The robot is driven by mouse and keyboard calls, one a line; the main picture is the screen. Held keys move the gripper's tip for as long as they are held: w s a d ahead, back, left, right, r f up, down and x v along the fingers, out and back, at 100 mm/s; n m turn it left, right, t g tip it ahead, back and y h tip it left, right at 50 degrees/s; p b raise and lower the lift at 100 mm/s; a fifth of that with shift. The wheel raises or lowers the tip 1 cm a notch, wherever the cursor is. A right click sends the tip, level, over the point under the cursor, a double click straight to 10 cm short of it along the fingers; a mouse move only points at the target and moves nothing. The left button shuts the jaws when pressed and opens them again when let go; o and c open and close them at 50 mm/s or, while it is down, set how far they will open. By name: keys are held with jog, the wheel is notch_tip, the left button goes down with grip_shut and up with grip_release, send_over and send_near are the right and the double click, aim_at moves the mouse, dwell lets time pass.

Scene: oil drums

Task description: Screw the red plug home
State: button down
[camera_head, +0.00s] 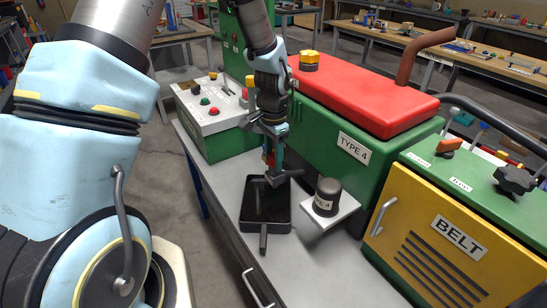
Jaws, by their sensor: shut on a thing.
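My gripper (289,177) points right, toward the lower side of the green machine (349,153) with the "TYPE 4" label. It is low, above the far part of a black tray (247,226). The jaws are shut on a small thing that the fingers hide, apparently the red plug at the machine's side. No clear red plug shows there. A small red patch shows left of the wrist, and I cannot tell what it is. How far the plug sits in its hole cannot be seen.
A yellow "BELT" cabinet (440,246) is at the right. A control box (213,106) with buttons is behind left. A yellow cap (309,57) tops the red cover (370,92).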

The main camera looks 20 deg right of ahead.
jog(key=m+p, duration=0.2)
jog(key=m, duration=0.1)
jog(key=shift+r+m, duration=0.2)
jog(key=shift+m, duration=0.1)
jog(key=m, duration=0.2)
jog(key=shift+w+f+m+p, duration=0.1)
jog(key=shift+f+m+p, duration=0.1)
jog(key=shift+m+p, duration=0.2)
jog(key=m+p, duration=0.2)
jog(key=m, duration=0.1)
jog(key=shift+r, duration=0.25)
jog(key=m+p, duration=0.1)
jog(key=m, duration=0.1)
jog(key=shift+w+f+m+p, duration=0.1)
jog(key=shift+w+m+p, duration=0.05)
jog(key=shift+m+p, duration=0.2)
jog(key=shift+d+f+m, duration=0.1)
jog(key=shift+f+m, duration=0.1)
jog(key=shift+m, duration=0.05)
